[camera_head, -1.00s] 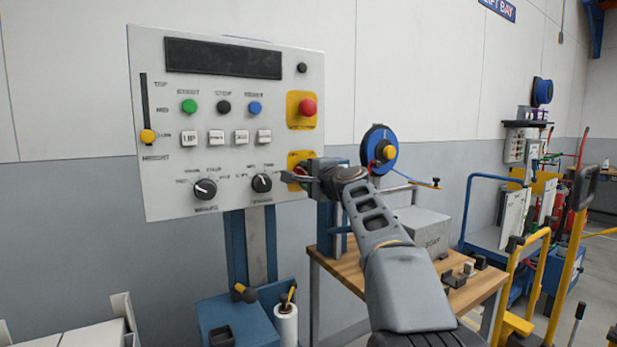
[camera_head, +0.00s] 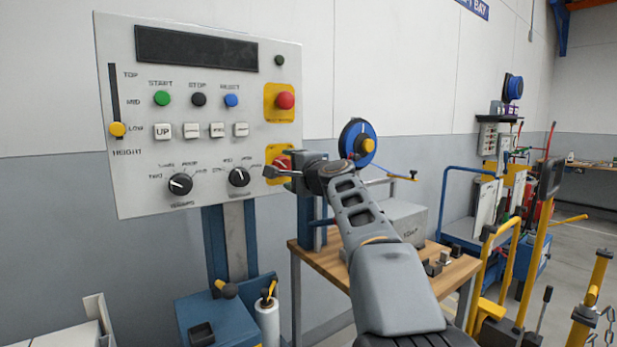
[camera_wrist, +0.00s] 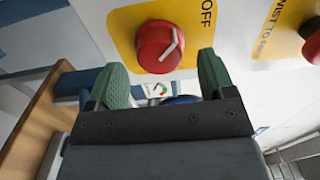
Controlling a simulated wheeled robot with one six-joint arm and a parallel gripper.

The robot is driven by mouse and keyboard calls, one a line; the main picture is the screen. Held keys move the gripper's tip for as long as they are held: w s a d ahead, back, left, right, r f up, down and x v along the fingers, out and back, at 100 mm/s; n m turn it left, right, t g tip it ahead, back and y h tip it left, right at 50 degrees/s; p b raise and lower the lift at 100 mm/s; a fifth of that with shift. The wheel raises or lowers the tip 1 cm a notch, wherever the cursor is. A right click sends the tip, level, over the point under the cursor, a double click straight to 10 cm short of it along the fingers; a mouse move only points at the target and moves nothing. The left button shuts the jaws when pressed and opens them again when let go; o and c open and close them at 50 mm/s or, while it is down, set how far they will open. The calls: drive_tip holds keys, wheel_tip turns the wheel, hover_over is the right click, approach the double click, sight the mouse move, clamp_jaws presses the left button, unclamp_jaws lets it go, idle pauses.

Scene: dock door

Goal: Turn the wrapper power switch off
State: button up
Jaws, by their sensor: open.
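The wrapper power switch (camera_wrist: 160,47) is a red round knob with a white pointer line, on a yellow plate (camera_wrist: 122,22) with the word OFF. In the wrist view the pointer slants towards the upper right. My gripper (camera_wrist: 161,72) is open, its green fingertips apart to the left and right of the knob's lower part. I cannot tell whether they touch it. In the head view my gripper (camera_head: 276,173) is in front of the switch (camera_head: 283,161) at the lower right of the grey control panel (camera_head: 205,60) and partly hides it.
A red emergency button (camera_head: 285,100) on a yellow plate sits above the switch. Two black dials, several buttons and a height slider (camera_head: 117,129) are to the left. A wooden workbench (camera_head: 325,262) stands below my arm, with a blue reel (camera_head: 350,135) behind it.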

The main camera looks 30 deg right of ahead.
drive_tip(key=s+d+b, duration=0.1)
drive_tip(key=s, duration=1)
drive_tip(key=shift+s+d, duration=0.15)
drive_tip(key=shift+s, duration=0.05)
drive_tip(key=s+a+f+n+g+y+p, duration=0.1)
drive_tip(key=s+a+f+n+g+p, duration=0.1)
drive_tip(key=a+f+n+g+p, duration=0.35)
drive_tip(key=s+a+f+n+g+p, duration=0.2)
drive_tip(key=s+a+n+g+p, duration=0.1)
drive_tip(key=a+p, duration=0.55)
drive_tip(key=s+f+n+g+h+p, duration=0.2)
drive_tip(key=s+f+n+g+p, duration=0.4)
drive_tip(key=s+p, duration=0.5)
drive_tip(key=shift+s+a+f+n+h, duration=0.25)
drive_tip(key=shift+s+n+h, duration=0.2)
drive_tip(key=shift+n, duration=0.7)
drive_tip(key=shift+c, duration=0.3)
